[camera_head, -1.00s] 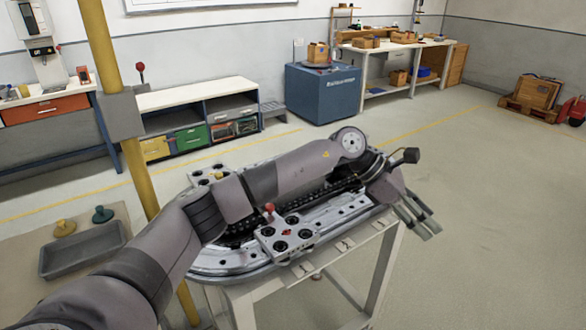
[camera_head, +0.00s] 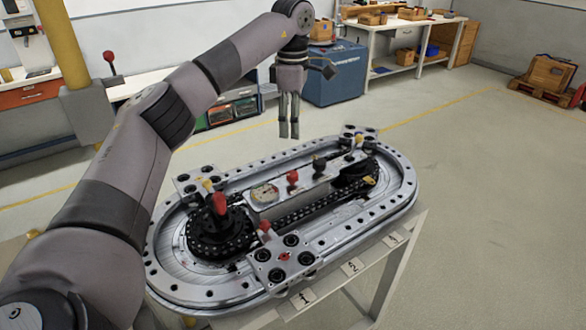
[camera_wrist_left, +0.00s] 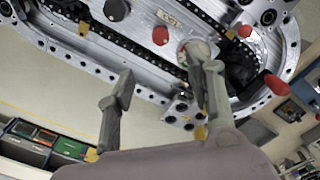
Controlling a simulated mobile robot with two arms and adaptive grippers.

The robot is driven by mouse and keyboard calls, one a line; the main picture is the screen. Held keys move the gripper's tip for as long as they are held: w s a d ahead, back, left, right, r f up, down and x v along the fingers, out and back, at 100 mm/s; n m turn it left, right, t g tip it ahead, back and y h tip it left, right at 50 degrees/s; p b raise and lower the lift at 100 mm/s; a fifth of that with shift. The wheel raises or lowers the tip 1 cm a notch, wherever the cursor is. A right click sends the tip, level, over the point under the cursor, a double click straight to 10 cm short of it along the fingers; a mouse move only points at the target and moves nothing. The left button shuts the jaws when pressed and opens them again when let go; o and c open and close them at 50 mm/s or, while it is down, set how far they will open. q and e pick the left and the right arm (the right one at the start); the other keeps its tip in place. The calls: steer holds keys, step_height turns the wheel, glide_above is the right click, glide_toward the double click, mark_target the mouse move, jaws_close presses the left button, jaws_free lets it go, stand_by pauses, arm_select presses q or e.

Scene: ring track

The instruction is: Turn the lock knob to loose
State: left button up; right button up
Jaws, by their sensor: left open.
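The silver oval ring track (camera_head: 170,280) lies on its stand. On its centre plate are a round gauge (camera_head: 264,193), a red knob (camera_head: 292,177) and a black knob (camera_head: 319,164). A larger red handle (camera_head: 219,203) stands over the left sprocket. I cannot tell which is the lock knob. My left gripper (camera_head: 289,134) hangs fingers down, raised and apart from the knobs. In the left wrist view, its open, empty fingers (camera_wrist_left: 161,72) show with the red knob (camera_wrist_left: 160,36), dark knob (camera_wrist_left: 117,9) and gauge (camera_wrist_left: 207,52) beyond them. My right gripper is out of view.
A yellow post (camera_head: 62,45) stands at the left, behind my arm. A blue cabinet (camera_head: 335,82) and a workbench (camera_head: 400,29) are at the back. The floor to the right of the track is clear.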

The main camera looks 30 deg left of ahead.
mark_target(292, 173)
arm_select(q)
steer(key=f, duration=0.6)
steer(key=shift+s+p, duration=0.2)
steer(key=shift+p, duration=0.1)
step_height(292, 173, down, 7)
steer(key=shift+r+p, duration=0.15)
steer(key=shift+p, duration=0.35)
step_height(292, 173, down, 2)
steer(key=shift+w+a+f, duration=0.1)
steer(key=shift+w, duration=0.05)
steer(key=shift+f, duration=0.35)
steer(key=shift+c, duration=0.2)
steer(key=c, duration=0.7)
jaws_close()
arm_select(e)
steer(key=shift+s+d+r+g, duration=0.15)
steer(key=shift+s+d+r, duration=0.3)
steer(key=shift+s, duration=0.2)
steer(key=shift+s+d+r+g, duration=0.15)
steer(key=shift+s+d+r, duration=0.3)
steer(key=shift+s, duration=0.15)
